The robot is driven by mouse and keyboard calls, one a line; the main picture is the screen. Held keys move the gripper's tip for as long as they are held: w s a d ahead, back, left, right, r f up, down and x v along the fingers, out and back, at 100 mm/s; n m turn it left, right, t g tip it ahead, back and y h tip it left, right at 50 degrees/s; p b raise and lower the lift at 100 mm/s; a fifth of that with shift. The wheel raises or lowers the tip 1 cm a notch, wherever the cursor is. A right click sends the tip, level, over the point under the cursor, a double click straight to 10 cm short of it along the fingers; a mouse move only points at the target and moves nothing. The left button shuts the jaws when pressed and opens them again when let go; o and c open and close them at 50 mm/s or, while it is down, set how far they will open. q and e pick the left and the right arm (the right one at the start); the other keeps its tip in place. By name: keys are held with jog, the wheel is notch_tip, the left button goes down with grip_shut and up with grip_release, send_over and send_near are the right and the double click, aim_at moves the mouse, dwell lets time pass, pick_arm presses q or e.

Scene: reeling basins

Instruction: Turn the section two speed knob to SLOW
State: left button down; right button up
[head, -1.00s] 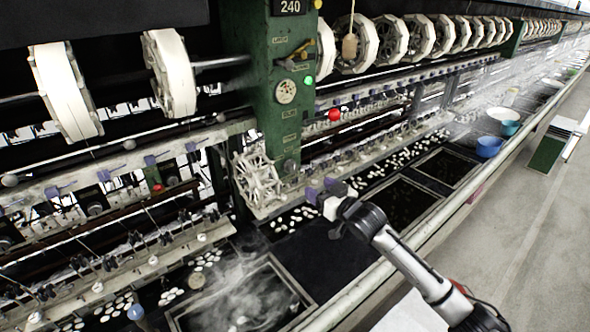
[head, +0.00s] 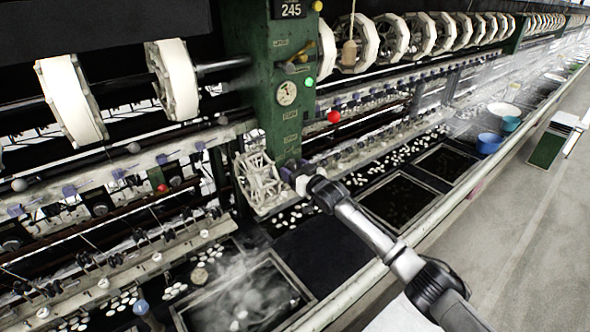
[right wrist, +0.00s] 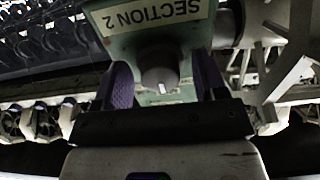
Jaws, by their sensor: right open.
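The section two speed knob (right wrist: 158,72) is a grey round knob with a white pointer mark, on a green panel under a SECTION 2 label (right wrist: 152,14) that reads upside down in the right wrist view. My right gripper (right wrist: 166,84) is open, with one purple finger on each side of the knob. I cannot tell whether the fingers touch it. In the head view, my right gripper (head: 291,172) is at the lower part of the green post (head: 286,112) and hides the knob there. The SLOW marking is not readable. My left gripper is not in view.
The post carries a display reading 245 (head: 291,9), a green lamp (head: 309,83) and a round gauge (head: 287,92). A red ball (head: 334,117) is right of it. A white spoked wheel (head: 258,183) stands close left of my gripper. Steaming basins (head: 245,300) lie below.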

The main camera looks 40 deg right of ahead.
jog(key=shift+c, duration=0.2)
jog(key=c, duration=0.7)
jog(key=shift+n, duration=4.5)
